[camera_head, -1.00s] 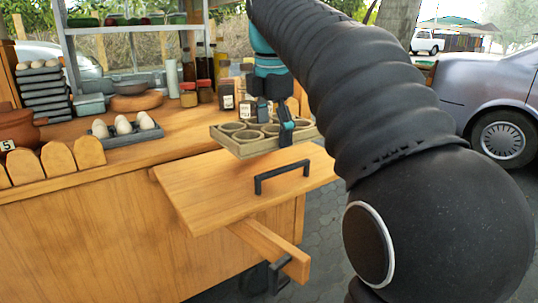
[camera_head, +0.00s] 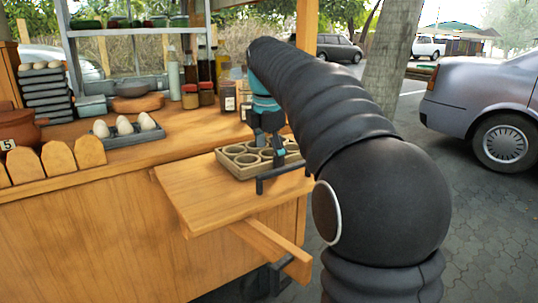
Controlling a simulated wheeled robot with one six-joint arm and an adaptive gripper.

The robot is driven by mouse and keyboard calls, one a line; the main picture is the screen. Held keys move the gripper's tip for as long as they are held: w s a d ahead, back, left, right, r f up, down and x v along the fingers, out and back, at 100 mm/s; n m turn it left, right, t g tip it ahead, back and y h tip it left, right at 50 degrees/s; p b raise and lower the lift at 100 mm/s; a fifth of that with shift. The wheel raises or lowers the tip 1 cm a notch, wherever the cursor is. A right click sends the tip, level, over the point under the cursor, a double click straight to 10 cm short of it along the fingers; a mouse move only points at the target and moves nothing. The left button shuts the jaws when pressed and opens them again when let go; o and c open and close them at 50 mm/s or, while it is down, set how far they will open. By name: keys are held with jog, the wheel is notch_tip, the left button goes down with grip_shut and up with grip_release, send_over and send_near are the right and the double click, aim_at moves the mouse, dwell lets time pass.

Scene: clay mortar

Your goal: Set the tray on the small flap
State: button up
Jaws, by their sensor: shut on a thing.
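The tray (camera_head: 240,172) is tan with several round cups, and the cups that show look empty. My gripper (camera_head: 277,150) is shut on the tray's right part from above. My arm hides some of the tray's right end.
A grey egg tray (camera_head: 133,135) with several eggs stands on the cart counter. Jars (camera_head: 228,96) and bottles stand behind the tray. A wooden beam (camera_head: 272,250) juts out under the flap. The flap's front left part is bare.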

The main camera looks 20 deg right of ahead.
jog(key=shift+f, duration=0.15)
jog(key=o, duration=1)
jog(key=r+p, duration=0.1)
jog(key=r, duration=0.3)
jog(key=s+r+p, duration=0.1)
jog(key=r, duration=0.3)
jog(key=s+a+r+p, duration=0.1)
jog(key=r, duration=0.3)
jog(key=shift+r, duration=0.1)
jog(key=shift+d, duration=0.1)
